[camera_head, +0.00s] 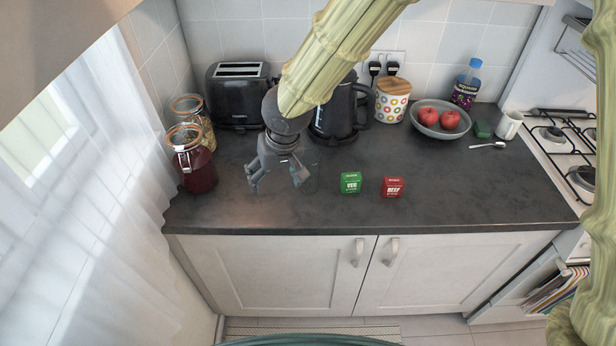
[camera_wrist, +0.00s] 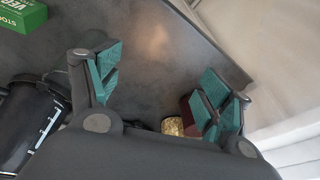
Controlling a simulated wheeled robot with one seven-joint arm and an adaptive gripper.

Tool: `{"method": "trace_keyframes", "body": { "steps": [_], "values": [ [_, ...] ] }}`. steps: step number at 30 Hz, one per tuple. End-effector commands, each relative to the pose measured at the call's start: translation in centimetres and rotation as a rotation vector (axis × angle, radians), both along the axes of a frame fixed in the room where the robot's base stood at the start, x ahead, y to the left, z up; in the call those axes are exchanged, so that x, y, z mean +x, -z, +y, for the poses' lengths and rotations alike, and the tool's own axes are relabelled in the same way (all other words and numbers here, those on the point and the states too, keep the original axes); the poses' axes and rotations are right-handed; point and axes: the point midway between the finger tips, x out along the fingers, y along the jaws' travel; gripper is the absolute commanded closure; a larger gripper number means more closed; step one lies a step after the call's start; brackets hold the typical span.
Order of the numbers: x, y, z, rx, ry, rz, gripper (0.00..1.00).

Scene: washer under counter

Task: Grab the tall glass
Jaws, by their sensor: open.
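My gripper (camera_head: 277,183) is open above the left part of the dark counter, its fingers pointing down. In the wrist view its fingers (camera_wrist: 162,72) are spread, with only bare counter between them. A faint, clear outline that may be the tall glass (camera_head: 312,172) shows just right of the gripper in the head view, left of the green box. It is partly hidden by the gripper, and I cannot tell whether they touch. I cannot make out a glass in the wrist view.
A red-filled jar (camera_head: 197,172) stands left of my gripper, another jar (camera_head: 205,128) behind it. The toaster (camera_head: 238,98) and black kettle (camera_head: 335,118) stand behind. Green (camera_head: 350,183) and red (camera_head: 393,187) boxes stand right. The counter's front right (camera_head: 480,195) is clear.

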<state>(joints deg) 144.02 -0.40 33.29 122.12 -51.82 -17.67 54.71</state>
Motion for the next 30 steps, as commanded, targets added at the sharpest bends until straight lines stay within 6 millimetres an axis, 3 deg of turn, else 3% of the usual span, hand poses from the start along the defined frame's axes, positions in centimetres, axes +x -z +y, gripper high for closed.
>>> {"method": "trace_keyframes", "body": {
  "steps": [1, 3, 10, 14, 24, 30],
  "values": [
    [1.9, 0.0, -1.7, -0.012, 0.010, -0.049, 0.21],
    [3.7, -0.8, -3.7, -0.028, 0.017, -0.094, 0.21],
    [6.6, -2.3, -7.8, -0.050, 0.032, -0.166, 0.21],
    [7.2, -1.9, -8.3, -0.055, 0.035, -0.174, 0.21],
    [8.7, 2.0, -7.8, -0.055, 0.031, -0.174, 0.21],
    [9.0, 2.7, -7.7, -0.054, 0.032, -0.173, 0.21]
  ]
}}
